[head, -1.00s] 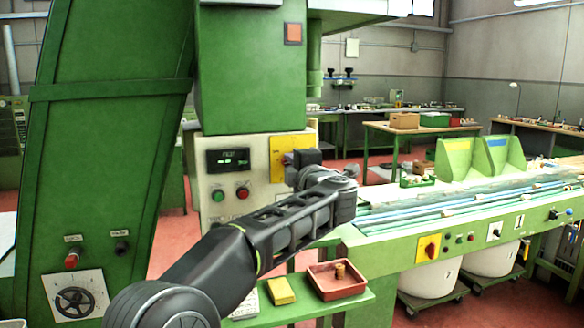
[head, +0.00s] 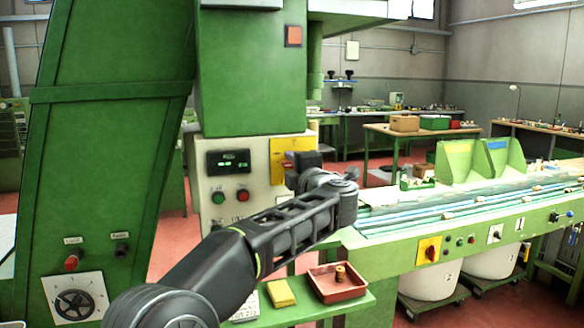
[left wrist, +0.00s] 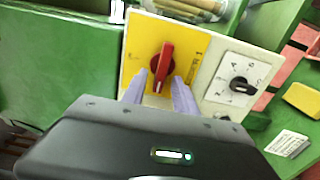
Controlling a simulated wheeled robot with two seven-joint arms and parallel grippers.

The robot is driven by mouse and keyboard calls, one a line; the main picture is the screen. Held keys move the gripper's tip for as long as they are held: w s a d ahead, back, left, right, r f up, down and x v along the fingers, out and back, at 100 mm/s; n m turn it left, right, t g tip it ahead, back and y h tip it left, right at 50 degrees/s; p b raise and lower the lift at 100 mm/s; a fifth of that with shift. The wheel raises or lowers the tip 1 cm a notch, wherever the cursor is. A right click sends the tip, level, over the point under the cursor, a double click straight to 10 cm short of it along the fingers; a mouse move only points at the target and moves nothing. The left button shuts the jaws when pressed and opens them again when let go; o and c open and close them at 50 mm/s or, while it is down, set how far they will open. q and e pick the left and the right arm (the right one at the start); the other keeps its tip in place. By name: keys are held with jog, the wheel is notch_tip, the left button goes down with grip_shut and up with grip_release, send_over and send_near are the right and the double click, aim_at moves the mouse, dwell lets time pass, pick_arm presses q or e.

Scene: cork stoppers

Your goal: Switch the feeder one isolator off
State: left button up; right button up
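A red rotary handle (left wrist: 163,66) sits on a yellow plate (left wrist: 144,44) in the left wrist view. It points nearly straight up in that picture, leaning slightly right. My left gripper (left wrist: 158,82) is open, with one finger on each side of the handle's lower part. I cannot tell whether the fingers touch it. In the head view the yellow plate (head: 291,145) shows on the pale control panel, and my left gripper (head: 304,162) is in front of it; the handle and fingertips are hidden there. No feeder label is readable. My right gripper is not in view.
A dial with a black knob (left wrist: 241,86) is right of the yellow plate. Green and red buttons sit under a display (head: 228,161). Below the arm are a yellow block (head: 281,293) and a red tray (head: 337,292). Another yellow-and-red switch (head: 429,250) is on the conveyor.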

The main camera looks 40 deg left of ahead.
pick_arm(q)
jog(key=b+v, duration=0.1)
jog(key=v, duration=0.6)
jog(key=shift+d, duration=0.25)
jog(key=shift+s, duration=0.1)
